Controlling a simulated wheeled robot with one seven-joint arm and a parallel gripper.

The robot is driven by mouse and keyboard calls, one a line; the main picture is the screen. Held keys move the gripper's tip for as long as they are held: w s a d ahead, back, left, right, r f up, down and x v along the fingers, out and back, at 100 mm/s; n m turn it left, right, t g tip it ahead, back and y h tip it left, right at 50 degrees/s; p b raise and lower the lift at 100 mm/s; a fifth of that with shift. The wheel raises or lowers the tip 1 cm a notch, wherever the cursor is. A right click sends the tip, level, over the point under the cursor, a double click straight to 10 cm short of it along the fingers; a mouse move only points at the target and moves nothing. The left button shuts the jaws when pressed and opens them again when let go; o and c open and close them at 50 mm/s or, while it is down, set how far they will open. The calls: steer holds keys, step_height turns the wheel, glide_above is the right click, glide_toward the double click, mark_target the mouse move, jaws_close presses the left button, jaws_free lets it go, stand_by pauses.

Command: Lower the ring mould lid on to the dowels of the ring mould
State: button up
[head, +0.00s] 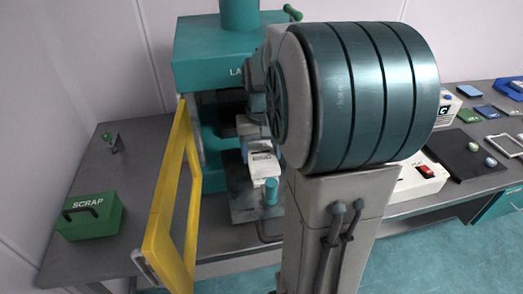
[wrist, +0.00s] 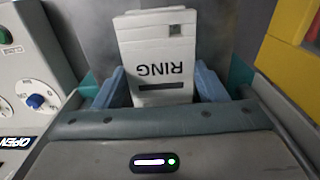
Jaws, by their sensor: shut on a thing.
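The ring mould lid (wrist: 155,62) is a white block with "RING" printed on it, upside down in the wrist view, and a dark slot. My gripper (wrist: 160,82) is shut on it, with a light-blue finger on each side. I cannot make out the dowels or a separate lower mould half, nor whether the lid touches anything below.
The teal press (head: 205,60) stands behind, with its yellow door (head: 178,200) open on the left. A teal knob (head: 271,191) stands near the white block. A green scrap box (head: 90,217) sits on the left bench. A panel with knobs (wrist: 38,95) is close on the wrist view's left.

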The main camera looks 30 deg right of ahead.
steer(key=shift+f+b, duration=0.35)
steer(key=shift+f, duration=0.15)
stand_by(0.3)
steer(key=o, duration=1.3)
step_height(320, 180, up, 14)
steer(key=shift+f, duration=0.1)
